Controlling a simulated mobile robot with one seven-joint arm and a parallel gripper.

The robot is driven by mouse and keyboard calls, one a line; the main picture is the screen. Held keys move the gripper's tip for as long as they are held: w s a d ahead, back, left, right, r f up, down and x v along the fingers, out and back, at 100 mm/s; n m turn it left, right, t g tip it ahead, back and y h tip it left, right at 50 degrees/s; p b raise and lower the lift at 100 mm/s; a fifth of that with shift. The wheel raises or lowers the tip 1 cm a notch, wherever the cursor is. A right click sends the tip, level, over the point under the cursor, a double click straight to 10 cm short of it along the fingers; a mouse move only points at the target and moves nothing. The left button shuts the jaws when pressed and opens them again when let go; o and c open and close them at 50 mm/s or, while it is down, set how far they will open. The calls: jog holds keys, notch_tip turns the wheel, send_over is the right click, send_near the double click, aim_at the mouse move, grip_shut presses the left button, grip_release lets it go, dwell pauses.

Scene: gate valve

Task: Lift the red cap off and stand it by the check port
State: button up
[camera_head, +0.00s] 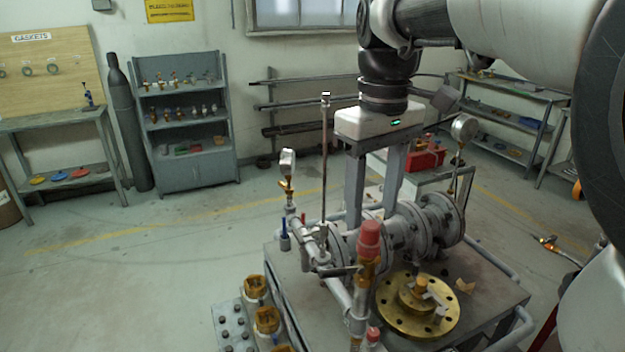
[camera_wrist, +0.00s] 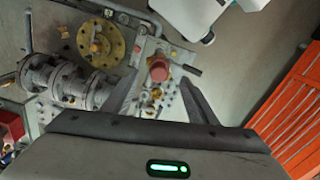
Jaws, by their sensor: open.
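The red cap (camera_head: 370,240) sits upright on top of a brass fitting (camera_head: 364,276) on a vertical grey pipe at the front of the valve bench. In the wrist view the red cap (camera_wrist: 159,69) shows from above, between the ends of my fingers. My gripper (camera_head: 373,212) is open and empty, pointing down, with its fingers near the cap; contact cannot be told. The gripper also shows in the wrist view (camera_wrist: 160,82). A smaller red-topped fitting (camera_head: 373,335) shows low in the head view. I cannot tell which fitting is the check port.
A brass flange (camera_head: 440,318) lies on the bench right of the cap. The grey flanged valve body (camera_head: 405,230) is behind it. A tall thin rod (camera_head: 325,165) and gauges (camera_head: 465,128) stand up nearby. An orange cabinet (camera_wrist: 292,105) is at right in the wrist view.

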jog(key=shift+f, duration=2.7)
jog(key=c, duration=1.2)
notch_tip(320, 180, up, 10)
jog(key=shift+d+p, duration=0.1)
jog(key=shift+p, duration=0.35)
notch_tip(320, 180, up, 5)
jog(key=p, duration=0.3)
send_over(371, 224)
jog(key=shift+f, duration=0.2)
